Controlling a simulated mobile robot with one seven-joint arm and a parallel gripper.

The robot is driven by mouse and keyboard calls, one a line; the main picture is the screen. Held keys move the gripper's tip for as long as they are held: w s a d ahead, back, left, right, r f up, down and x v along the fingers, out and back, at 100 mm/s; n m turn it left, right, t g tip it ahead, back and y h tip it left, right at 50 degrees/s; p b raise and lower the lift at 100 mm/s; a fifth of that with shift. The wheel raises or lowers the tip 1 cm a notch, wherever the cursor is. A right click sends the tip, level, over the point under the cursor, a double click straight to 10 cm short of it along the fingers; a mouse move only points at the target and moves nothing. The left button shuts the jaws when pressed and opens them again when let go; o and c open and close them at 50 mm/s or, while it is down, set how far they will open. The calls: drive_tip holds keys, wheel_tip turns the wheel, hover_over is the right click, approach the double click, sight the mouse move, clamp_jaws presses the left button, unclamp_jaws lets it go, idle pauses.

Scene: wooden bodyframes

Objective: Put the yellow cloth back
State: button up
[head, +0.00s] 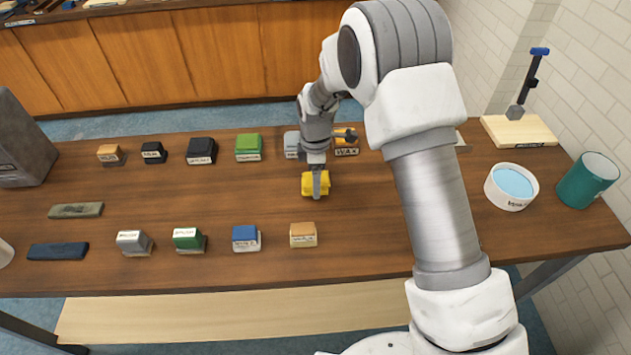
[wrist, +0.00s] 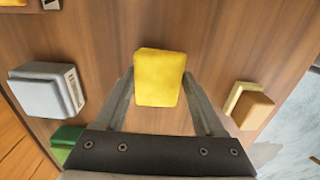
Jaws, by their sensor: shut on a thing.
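The yellow cloth (head: 316,184) is a small folded block near the middle of the wooden table (head: 200,215). My gripper (head: 318,190) points down over it and is shut on it. In the wrist view the cloth (wrist: 159,78) sits between the two fingers of my gripper (wrist: 160,92), with its far end sticking out past them. I cannot tell whether it touches the table. Just behind it stand a grey block (head: 291,144) and an orange-topped block labelled WAX (head: 347,149), partly hidden by my arm.
The back row also has orange (head: 109,153), dark (head: 153,152), black (head: 201,150) and green (head: 248,147) blocks. In front stand grey (head: 133,241), green (head: 187,238), blue (head: 245,237) and tan (head: 303,234) blocks. A white bowl (head: 511,200) and teal cup (head: 575,190) stand right.

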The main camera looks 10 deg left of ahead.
drive_tip(key=shift+f, duration=0.9)
drive_tip(key=o, duration=1.3)
drive_tip(key=shift+r, duration=0.1)
wheel_tip(320, 180, up, 12)
drive_tip(key=shift+b, duration=0.3)
